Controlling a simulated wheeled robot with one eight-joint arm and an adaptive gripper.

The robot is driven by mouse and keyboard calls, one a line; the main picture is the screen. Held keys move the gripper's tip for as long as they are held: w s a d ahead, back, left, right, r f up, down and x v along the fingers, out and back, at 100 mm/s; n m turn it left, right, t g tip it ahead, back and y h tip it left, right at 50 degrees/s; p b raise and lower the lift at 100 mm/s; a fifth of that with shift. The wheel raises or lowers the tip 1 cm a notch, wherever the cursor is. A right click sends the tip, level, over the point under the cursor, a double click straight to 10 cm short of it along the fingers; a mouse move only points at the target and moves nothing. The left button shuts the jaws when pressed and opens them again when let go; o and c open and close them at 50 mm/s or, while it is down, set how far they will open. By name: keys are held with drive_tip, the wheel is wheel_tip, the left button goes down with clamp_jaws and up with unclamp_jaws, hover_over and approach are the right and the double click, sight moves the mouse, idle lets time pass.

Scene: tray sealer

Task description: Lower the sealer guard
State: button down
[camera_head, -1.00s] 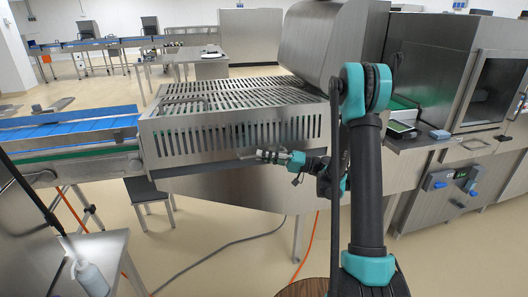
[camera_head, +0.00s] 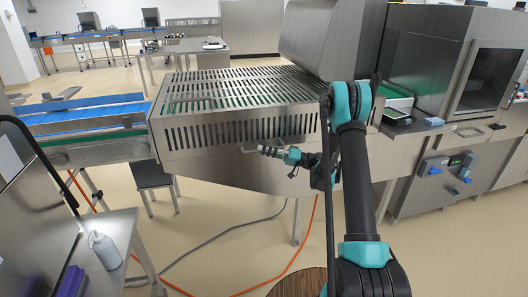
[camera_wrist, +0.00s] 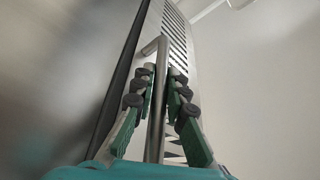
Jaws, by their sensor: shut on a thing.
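The sealer guard (camera_head: 205,135) is a slotted sheet-metal cover over the infeed section, in the middle of the head view. Its slotted top lies close to level, and its slotted front face hangs down toward me. A thin bar handle (camera_head: 248,150) stands out low on that front face. My gripper (camera_head: 264,151) is at this handle. In the wrist view my gripper (camera_wrist: 165,78) has its fingers on both sides of the metal bar handle (camera_wrist: 156,120), shut on it. The slotted guard (camera_wrist: 178,42) runs behind the fingers there.
A blue conveyor (camera_head: 85,115) joins the machine at left. A side table (camera_head: 120,225) with a white bottle (camera_head: 104,250) is at lower left. A stool (camera_head: 153,177) stands beneath the conveyor end. Cables (camera_head: 285,262) cross the floor. The sealer hood (camera_head: 325,45) rises behind.

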drive_tip(key=shift+w+f, duration=0.15)
drive_tip(key=shift+f, duration=0.15)
drive_tip(key=c, duration=1.5)
unclamp_jaws()
drive_tip(key=shift+f, duration=0.1)
drive_tip(key=shift+c, duration=0.2)
drive_tip(key=v, duration=1.2)
